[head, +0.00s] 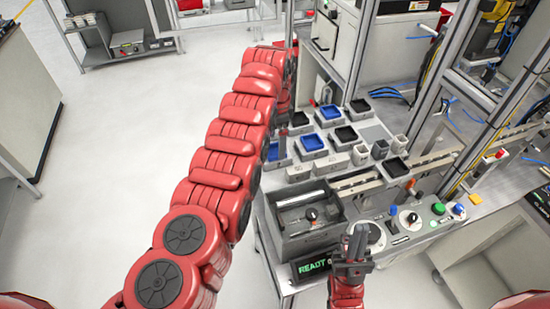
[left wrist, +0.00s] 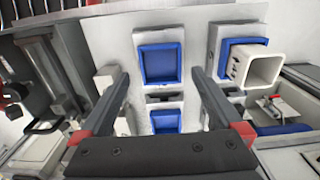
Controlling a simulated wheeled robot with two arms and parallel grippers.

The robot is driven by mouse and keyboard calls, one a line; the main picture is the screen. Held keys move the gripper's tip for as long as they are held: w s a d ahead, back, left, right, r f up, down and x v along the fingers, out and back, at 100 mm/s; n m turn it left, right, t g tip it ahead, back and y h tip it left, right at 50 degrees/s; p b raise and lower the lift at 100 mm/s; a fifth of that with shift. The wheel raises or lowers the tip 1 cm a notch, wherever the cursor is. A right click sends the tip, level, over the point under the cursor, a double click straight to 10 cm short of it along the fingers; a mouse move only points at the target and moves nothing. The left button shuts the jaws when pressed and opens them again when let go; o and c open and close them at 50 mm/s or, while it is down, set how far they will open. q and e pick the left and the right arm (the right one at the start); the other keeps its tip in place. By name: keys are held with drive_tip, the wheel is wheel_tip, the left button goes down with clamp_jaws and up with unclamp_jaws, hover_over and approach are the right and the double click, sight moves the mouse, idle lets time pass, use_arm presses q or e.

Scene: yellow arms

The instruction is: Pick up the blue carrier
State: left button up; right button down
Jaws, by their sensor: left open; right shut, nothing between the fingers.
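Several blue square carriers sit in grey holders on the workbench. In the head view one is at the middle (head: 312,142), one farther back (head: 330,112), and one is partly covered by my left arm (head: 272,151). In the left wrist view, one blue carrier (left wrist: 160,63) lies straight ahead between the fingers, and another (left wrist: 166,120) is nearer, lower down. My left gripper (left wrist: 160,76) is open with nothing between its fingers; in the head view my red arm mostly hides it. My right gripper (head: 356,243) is shut and empty, near the front of the bench.
A white square box (left wrist: 262,70) sits in a blue carrier at the right in the left wrist view. A grey bin (head: 305,215), a control panel with knobs (head: 410,218) and a READY display (head: 314,266) fill the bench front. Metal posts stand behind. Open floor lies left.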

sight(275, 153)
use_arm(q)
drive_tip(key=shift+s+f, duration=0.1)
drive_tip(key=shift+f, duration=0.35)
drive_tip(key=f, duration=0.4)
drive_tip(key=shift+a+f+b, duration=0.2)
drive_tip(key=shift+f+b, duration=0.05)
drive_tip(key=shift+b, duration=0.1)
drive_tip(key=c, duration=1.4)
